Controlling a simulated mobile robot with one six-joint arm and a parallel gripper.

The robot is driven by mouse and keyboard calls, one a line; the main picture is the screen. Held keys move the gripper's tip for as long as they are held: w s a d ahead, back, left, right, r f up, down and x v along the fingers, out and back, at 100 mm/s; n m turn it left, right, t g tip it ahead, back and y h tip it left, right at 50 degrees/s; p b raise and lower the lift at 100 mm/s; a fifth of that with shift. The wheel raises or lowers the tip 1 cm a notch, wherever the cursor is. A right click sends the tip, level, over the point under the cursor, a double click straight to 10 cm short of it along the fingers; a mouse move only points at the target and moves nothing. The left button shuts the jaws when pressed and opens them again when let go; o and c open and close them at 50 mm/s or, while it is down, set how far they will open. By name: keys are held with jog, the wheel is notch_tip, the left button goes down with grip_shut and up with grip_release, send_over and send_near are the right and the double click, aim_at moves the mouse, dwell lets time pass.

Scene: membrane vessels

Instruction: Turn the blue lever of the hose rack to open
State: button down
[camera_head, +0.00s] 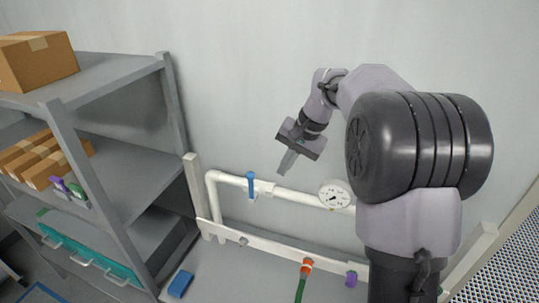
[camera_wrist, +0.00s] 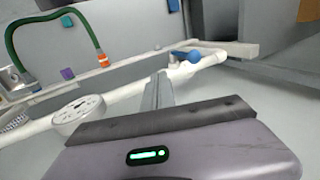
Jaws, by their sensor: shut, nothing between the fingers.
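The blue lever (camera_head: 251,186) sits on the white pipe of the hose rack (camera_head: 226,179), left of the round gauge. In the head view it stands roughly upright, crosswise to the pipe. In the wrist view the blue lever (camera_wrist: 190,57) shows beyond the fingertips, seen nearly end-on. My gripper (camera_head: 284,170) is shut and empty, its fingers pointing down, above and right of the lever and apart from it. The shut fingers of my gripper (camera_wrist: 158,82) also show in the wrist view.
A white pressure gauge (camera_head: 334,195) is on the pipe to the right. A grey shelf (camera_head: 130,165) with cardboard boxes stands at the left. The wall behind is bare.

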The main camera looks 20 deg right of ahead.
aim_at(251, 188)
jog(key=w+a+f+p, duration=0.1)
jog(key=w+a+f, duration=0.3)
jog(key=f, duration=0.3)
jog(key=shift+a+f, duration=0.25)
jog(key=shift+a, duration=0.55)
jog(key=shift+a+r+p, duration=0.1)
jog(key=shift+r+p, duration=0.05)
jog(key=shift+p, duration=0.15)
jog(key=shift+w+a+h+p, duration=0.2)
jog(key=shift+h+p, duration=0.1)
jog(key=shift+p, duration=0.35)
